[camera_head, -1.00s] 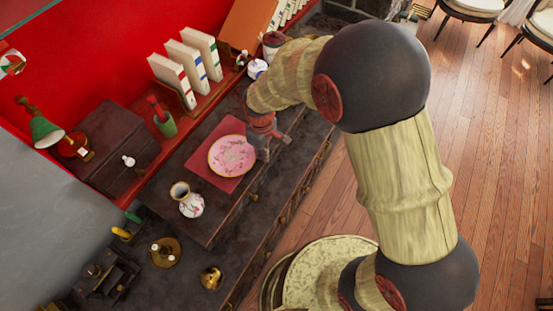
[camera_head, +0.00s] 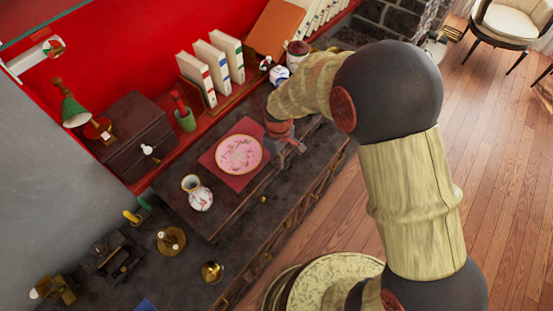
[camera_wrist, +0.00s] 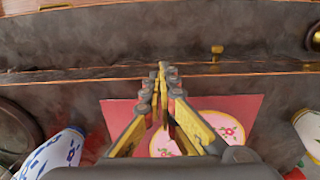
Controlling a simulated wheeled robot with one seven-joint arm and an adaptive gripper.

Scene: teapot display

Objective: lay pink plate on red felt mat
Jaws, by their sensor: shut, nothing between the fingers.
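The pink plate (camera_head: 239,154), with a floral pattern and gold rim, lies flat on the red felt mat (camera_head: 208,160). The mat sticks out around the plate's edge. My gripper (camera_head: 297,145) is just right of the plate, apart from it in the head view. In the wrist view my gripper (camera_wrist: 163,72) is shut and empty, its fingers together. Behind them the plate (camera_wrist: 228,129) and the mat (camera_wrist: 245,104) show, the plate partly hidden by the fingers and gripper body.
A floral vase (camera_head: 199,194) stands left of the mat on the dark raised board. A blue-and-white jar (camera_head: 279,76) and a lidded pot (camera_head: 297,54) are behind my arm. Books (camera_head: 212,65), a green cup (camera_head: 185,119) and a dark chest (camera_head: 133,137) stand at the back.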

